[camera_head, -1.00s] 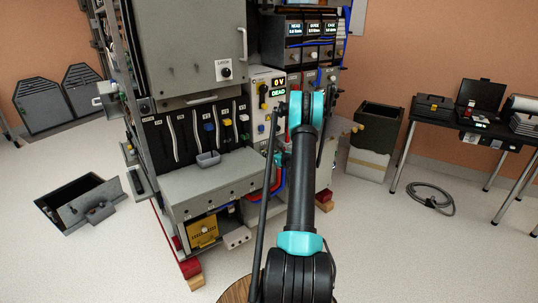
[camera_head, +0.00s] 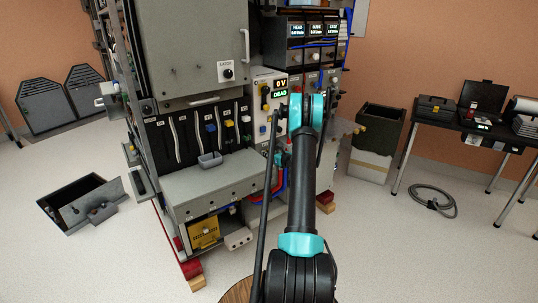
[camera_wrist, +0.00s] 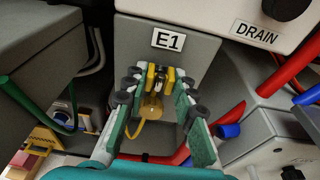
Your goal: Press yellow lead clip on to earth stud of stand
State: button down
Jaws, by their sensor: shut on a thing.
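In the wrist view my gripper (camera_wrist: 159,82) has its two green-padded fingers closed on the yellow lead clip (camera_wrist: 151,75). The clip's two yellow jaws point at the grey face of the stand (camera_wrist: 198,50), just below the E1 label (camera_wrist: 167,40). A small metal piece shows between the jaws; I cannot tell whether it is the earth stud or part of the clip. A yellow lead (camera_wrist: 137,128) curves down from the clip between the fingers. In the head view my arm hides the gripper and clip.
A white panel marked DRAIN (camera_wrist: 257,33) overhangs at upper right. Red hoses (camera_wrist: 285,72) and a blue-ended fitting (camera_wrist: 228,130) lie right of the gripper. A green cable (camera_wrist: 30,100) loops at left. The stand's meter reads 0 V and DEAD (camera_head: 280,88).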

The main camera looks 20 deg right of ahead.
jog(key=shift+w, duration=0.25)
jog(key=c, duration=1.2)
grip_release()
jog(key=shift+o, duration=0.2)
jog(key=f+v, duration=0.1)
jog(key=v, duration=1.5)
jog(key=shift+s, duration=0.1)
